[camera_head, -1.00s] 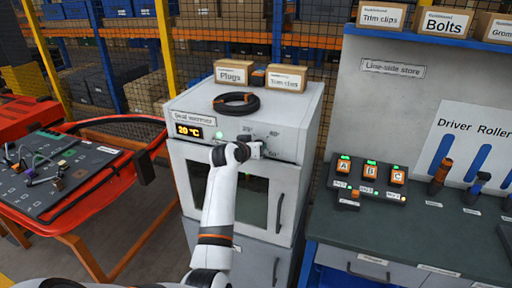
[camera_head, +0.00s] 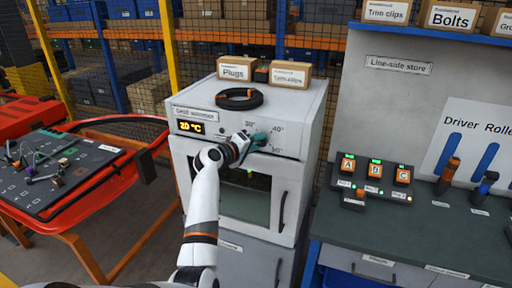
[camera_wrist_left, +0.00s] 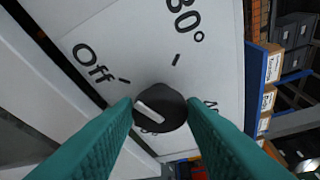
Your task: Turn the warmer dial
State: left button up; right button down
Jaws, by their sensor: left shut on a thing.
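The warmer (camera_head: 302,150) is a white cabinet with a display (camera_head: 190,128) reading 20 °C. Marks 30°, 40° and 50° show on its front panel. My left gripper (camera_head: 258,138) is at the panel, its teal fingers over the dial and hiding most of it in the head view. In the left wrist view the dial (camera_wrist_left: 165,100) is black with a white pointer line, held between the two fingertips (camera_wrist_left: 160,112). "Off" and a degree mark are printed around it. I cannot tell which mark the pointer faces. My right gripper is out of view.
A black coil (camera_head: 239,98) and boxes (camera_head: 290,75) sit on the warmer. The warmer's door handle (camera_head: 282,212) is below the dial. A bench (camera_head: 400,230) with lit button units stands to the right, and a red-framed table (camera_head: 110,180) to the left.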

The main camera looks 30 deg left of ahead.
pick_arm(q)
jog(key=n+t+b, duration=0.1)
jog(key=n, duration=0.1)
jog(key=n+b, duration=0.1)
jog(key=shift+f+n+t+h, duration=0.4)
jog(key=shift+b, duration=0.3)
jog(key=o, duration=1)
jog(key=shift+r, duration=0.1)
jog(key=s+b, duration=0.1)
jog(key=s, duration=0.3)
jog(key=s+a+b, duration=0.1)
jog(key=s, duration=0.3)
jog(key=s+a+b, duration=0.1)
jog(key=s, duration=0.2)
jog(key=shift+s+b, duration=0.3)
jog(key=shift+s, duration=0.1)
